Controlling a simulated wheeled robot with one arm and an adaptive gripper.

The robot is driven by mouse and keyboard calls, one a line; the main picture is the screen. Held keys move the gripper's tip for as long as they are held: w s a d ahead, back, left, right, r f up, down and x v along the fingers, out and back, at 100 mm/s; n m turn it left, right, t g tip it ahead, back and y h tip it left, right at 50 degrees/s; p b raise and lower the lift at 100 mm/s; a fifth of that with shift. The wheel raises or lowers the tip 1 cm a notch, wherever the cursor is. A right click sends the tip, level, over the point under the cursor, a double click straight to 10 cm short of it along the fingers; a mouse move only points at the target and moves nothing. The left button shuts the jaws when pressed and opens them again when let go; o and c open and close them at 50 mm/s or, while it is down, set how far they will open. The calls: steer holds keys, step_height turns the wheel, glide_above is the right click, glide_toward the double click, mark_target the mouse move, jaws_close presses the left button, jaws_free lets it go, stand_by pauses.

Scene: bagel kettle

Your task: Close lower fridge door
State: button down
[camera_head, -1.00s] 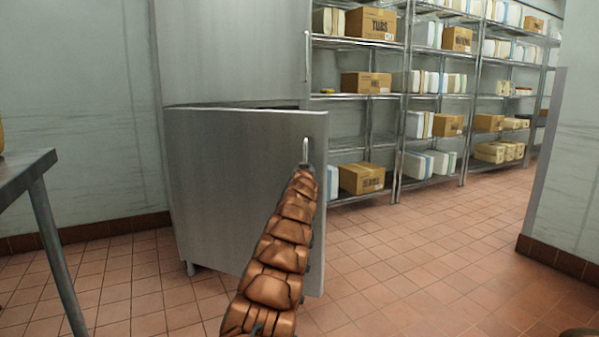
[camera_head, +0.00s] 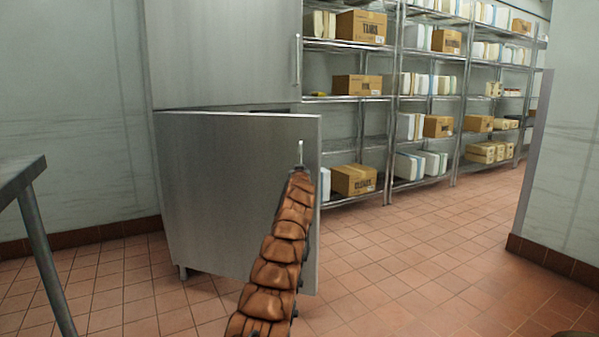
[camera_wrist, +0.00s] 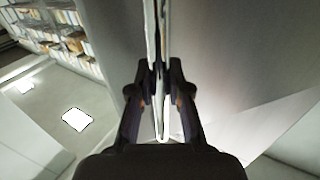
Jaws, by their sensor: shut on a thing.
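The lower fridge door (camera_head: 225,195) is a brushed steel panel standing partly open, swung out from the fridge body on its left side. Its vertical bar handle (camera_head: 300,150) is near the upper right edge. My arm reaches up from the bottom and covers the lower handle and the gripper in the head view. In the wrist view, my gripper (camera_wrist: 160,95) is shut on the pale handle (camera_wrist: 161,128), with a finger on each side. The closed upper fridge door (camera_head: 225,55), with its own handle (camera_head: 298,60), is above.
Wire shelves with boxes (camera_head: 353,179) stand behind and to the right. A steel table (camera_head: 25,180) is at the left edge. A wall end (camera_head: 530,170) stands at the right. The tiled floor (camera_head: 410,250) between is clear.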

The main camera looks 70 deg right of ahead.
steer(key=shift+s+d+r, duration=0.2)
steer(key=shift+s+r, duration=0.05)
steer(key=shift+s, duration=0.5)
steer(key=c, duration=1.4)
jaws_free()
steer(key=o, duration=0.3)
steer(key=shift+w+f, duration=0.15)
steer(key=shift+w+a+f, duration=0.1)
steer(key=shift+w+a, duration=0.15)
steer(key=shift+w, duration=0.2)
steer(key=shift+a, duration=0.2)
steer(key=v, duration=0.7)
steer(key=shift+s, duration=0.2)
steer(key=shift+c, duration=0.2)
